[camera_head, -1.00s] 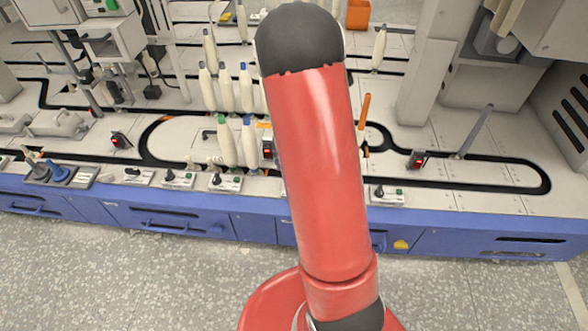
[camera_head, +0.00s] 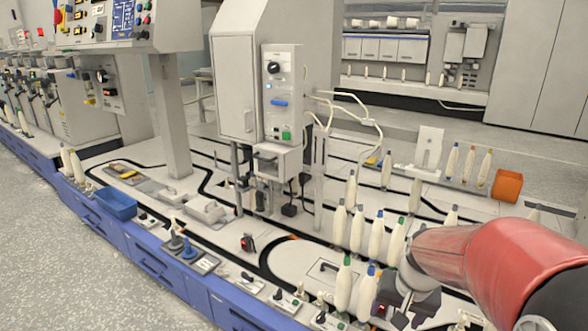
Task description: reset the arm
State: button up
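My red arm enters from the lower right. My gripper (camera_head: 403,302), a dark grey block with a metallic body, hangs at its end, low over the right part of the machine bench. Its fingertips are small and partly hidden, so I cannot tell whether it is open or shut. I see no bobbin clearly held in it. A white bobbin with a blue top (camera_head: 367,292) stands just left of my gripper, and a green-topped bobbin (camera_head: 343,285) stands beside it. I cannot tell whether the gripper touches the nearer one.
More white bobbins (camera_head: 357,230) stand in a row behind. An orange box (camera_head: 507,186) is at the right, a blue bin (camera_head: 116,203) at the left. A grey control cabinet (camera_head: 283,95) rises from the bench. Open speckled floor (camera_head: 70,270) lies at lower left.

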jog(key=s+a+r+n+t, duration=0.1)
jog(key=s+a+r+n, duration=0.1)
jog(key=s+r, duration=0.3)
jog(key=s+a+r+n+t, duration=0.2)
jog(key=s+a+r, duration=0.2)
jog(key=s, duration=0.6)
jog(key=shift+r, duration=0.45)
jog(key=shift+a, duration=0.1)
